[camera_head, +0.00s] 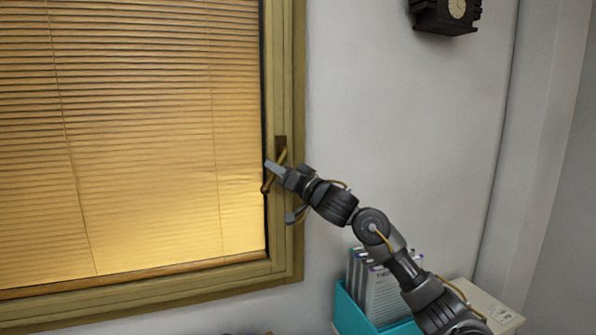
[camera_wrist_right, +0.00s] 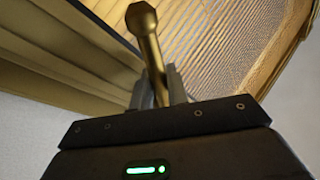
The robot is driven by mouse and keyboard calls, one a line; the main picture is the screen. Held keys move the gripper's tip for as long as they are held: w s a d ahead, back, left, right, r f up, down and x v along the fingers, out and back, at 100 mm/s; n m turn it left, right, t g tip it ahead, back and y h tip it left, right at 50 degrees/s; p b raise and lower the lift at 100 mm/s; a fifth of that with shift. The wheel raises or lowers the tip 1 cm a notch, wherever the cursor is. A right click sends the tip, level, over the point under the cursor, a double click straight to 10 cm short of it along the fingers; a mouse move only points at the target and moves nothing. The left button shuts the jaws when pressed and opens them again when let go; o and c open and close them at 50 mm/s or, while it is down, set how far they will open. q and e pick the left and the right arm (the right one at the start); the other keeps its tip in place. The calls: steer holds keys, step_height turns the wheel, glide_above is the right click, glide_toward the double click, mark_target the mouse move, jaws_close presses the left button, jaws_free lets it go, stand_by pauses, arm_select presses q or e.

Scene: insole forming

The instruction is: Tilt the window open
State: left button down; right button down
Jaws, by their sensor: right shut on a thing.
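The window (camera_head: 285,230) has a wooden frame and fills the left of the head view. Its handle (camera_head: 267,184) sits on the right side of the frame and is tilted, with its free end pointing down and left. My right gripper (camera_head: 273,168) is at the handle. In the right wrist view the brass handle (camera_wrist_right: 145,30) runs between the gripper's fingers (camera_wrist_right: 160,88), which are shut on it, and its knobbed end sticks out beyond them. My left gripper is not in view.
Lowered blinds (camera_head: 130,140) cover the window pane. A turquoise file box (camera_head: 350,312) with several folders stands below my right arm, beside a pale box (camera_head: 490,305). A dark clock (camera_head: 445,14) hangs high on the wall.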

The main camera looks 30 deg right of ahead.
mark_target(269, 177)
steer(key=m+t+h, duration=0.1)
steer(key=m, duration=0.1)
steer(key=a+r+m+t+h, duration=0.1)
steer(key=m, duration=0.2)
steer(key=shift+w+a+t, duration=0.1)
steer(key=shift+a+t, duration=0.1)
steer(key=shift+t, duration=0.1)
steer(key=m+h, duration=0.1)
steer(key=r+m+t+h, duration=0.1)
steer(key=m, duration=0.1)
steer(key=m+h, duration=0.1)
steer(key=m, duration=0.1)
steer(key=shift+w+a+r+t, duration=0.1)
steer(key=shift+a+r+t, duration=0.1)
steer(key=shift+a+t, duration=0.15)
steer(key=shift+a+r+m+t+h+b, duration=0.1)
steer(key=shift+r+m+h, duration=0.15)
steer(key=shift+m+h, duration=0.75)
steer(key=shift+r+m+t+h+b, duration=0.15)
steer(key=shift+r+m+h, duration=0.15)
steer(key=shift+m+h, duration=0.7)
steer(key=shift+a+r+m+h+b, duration=0.1)
steer(key=shift+r+m+h, duration=0.15)
steer(key=shift+m+h, duration=0.75)
steer(key=shift+r+m, duration=0.15)
steer(key=shift+m, duration=0.45)
